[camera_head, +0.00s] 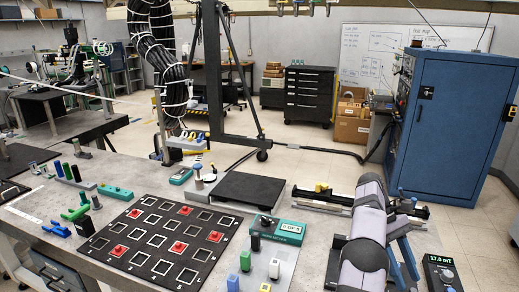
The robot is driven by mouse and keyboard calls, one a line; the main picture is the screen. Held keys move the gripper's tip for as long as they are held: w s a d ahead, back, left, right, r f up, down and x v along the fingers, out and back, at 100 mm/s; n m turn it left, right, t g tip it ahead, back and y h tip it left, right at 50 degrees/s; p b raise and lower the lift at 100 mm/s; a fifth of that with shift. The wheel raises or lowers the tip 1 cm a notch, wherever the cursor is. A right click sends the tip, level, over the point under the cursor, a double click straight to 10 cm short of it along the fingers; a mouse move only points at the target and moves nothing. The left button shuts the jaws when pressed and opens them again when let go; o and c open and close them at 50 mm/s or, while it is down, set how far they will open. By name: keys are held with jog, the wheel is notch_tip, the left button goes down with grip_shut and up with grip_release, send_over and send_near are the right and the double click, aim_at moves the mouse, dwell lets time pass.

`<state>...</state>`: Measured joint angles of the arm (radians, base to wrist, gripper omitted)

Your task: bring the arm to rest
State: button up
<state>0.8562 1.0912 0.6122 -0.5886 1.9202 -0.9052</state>
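My arm's lavender and dark-grey links run along the right side of the bench (155,178), from the bottom edge up to a rounded joint. My gripper cannot be made out in this view. A black board (165,231) with rows of square white-edged openings lies flat on the bench to the left of the arm. Several red pieces sit in some openings, one of them near the board's middle (178,247). Nothing is seen in contact with the board from my arm.
A teal meter (291,232) stands between board and arm. A dark meter (441,271) reading 17.0 mT is at the lower right. Coloured blocks, including a blue one (233,283), stand in front. A black plate (240,189) and rail lie behind. A blue cabinet (452,125) stands beyond.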

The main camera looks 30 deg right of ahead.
jog(key=w+a+n+t+h, duration=0.15)
jog(key=w+a, duration=0.25)
jog(key=a, duration=0.4)
jog(key=w+a+t+p, duration=0.1)
jog(key=w+a+t, duration=0.1)
jog(key=w+a, duration=0.35)
jog(key=w+a+t, duration=0.2)
jog(key=w+a, duration=0.1)
jog(key=a, duration=0.6)
jog(key=s+a+f+t, duration=0.1)
jog(key=s+a, duration=0.3)
jog(key=a, duration=0.3)
jog(key=s+a+f+m+t+y+p, duration=0.1)
jog(key=s+a+f, duration=0.1)
jog(key=a, duration=0.5)
jog(key=s+a+f+t, duration=0.1)
jog(key=s+a+f, duration=0.1)
jog(key=s+a, duration=0.3)
jog(key=a, duration=0.3)
jog(key=shift+s+y, duration=0.3)
jog(key=shift+y, duration=0.05)
